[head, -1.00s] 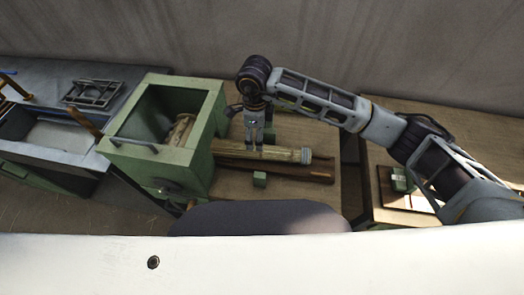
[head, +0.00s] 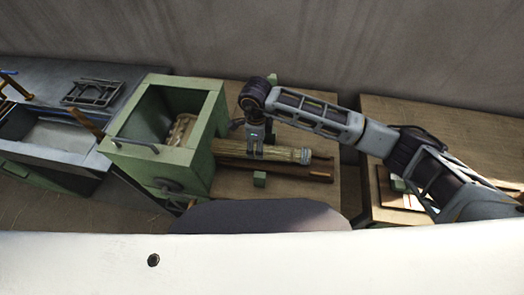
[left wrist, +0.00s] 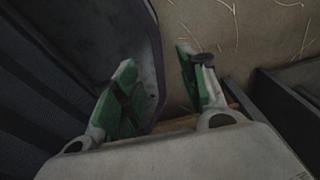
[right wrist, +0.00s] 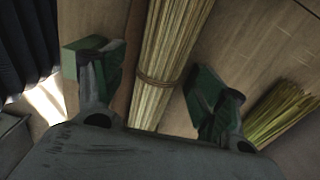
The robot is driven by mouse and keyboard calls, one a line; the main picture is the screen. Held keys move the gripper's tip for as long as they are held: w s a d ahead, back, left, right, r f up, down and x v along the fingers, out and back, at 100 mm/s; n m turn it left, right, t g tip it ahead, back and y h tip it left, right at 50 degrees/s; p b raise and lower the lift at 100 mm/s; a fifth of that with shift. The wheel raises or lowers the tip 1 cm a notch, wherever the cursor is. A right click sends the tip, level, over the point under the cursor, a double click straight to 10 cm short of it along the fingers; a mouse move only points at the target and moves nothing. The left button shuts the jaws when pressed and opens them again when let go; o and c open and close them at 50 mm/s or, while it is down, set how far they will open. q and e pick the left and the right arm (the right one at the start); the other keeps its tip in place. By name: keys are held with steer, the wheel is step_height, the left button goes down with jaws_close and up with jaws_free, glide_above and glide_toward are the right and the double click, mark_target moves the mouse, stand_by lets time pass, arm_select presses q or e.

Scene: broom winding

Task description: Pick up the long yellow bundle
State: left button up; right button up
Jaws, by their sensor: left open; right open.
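The long yellow bundle (head: 285,153) lies on the wooden table beside the green box, its banded end pointing right. In the right wrist view the bundle (right wrist: 165,60) runs lengthwise between the fingers, with a tie band around it. My right gripper (head: 256,152) is open over the bundle; its fingers (right wrist: 155,90) stand on either side of it. I cannot tell whether they touch it. My left gripper (left wrist: 160,90) is open and empty in the left wrist view, above a floor with loose straw. It is not seen in the head view.
The green box machine (head: 180,157) with an open top stands just left of the bundle. A dark wooden rod lies along the bundle's near side. Another yellow-green bundle (right wrist: 280,112) shows in the right wrist view.

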steer(key=shift+f, duration=0.75)
steer(key=shift+f+p, duration=0.45)
steer(key=shift+f, duration=1.05)
arm_select(q)
steer(key=shift+s+d+r, duration=0.1)
steer(key=shift+d+r, duration=0.2)
steer(key=shift+d, duration=0.2)
steer(key=shift+s+d+r, duration=0.1)
steer(key=shift+d+r, duration=0.15)
steer(key=shift+d, duration=0.2)
steer(key=shift+a, duration=0.45)
arm_select(e)
steer(key=shift+c, duration=0.4)
steer(key=shift+d, duration=0.1)
steer(key=c, duration=1.1)
steer(key=shift+o, duration=0.2)
steer(key=shift+r, duration=0.1)
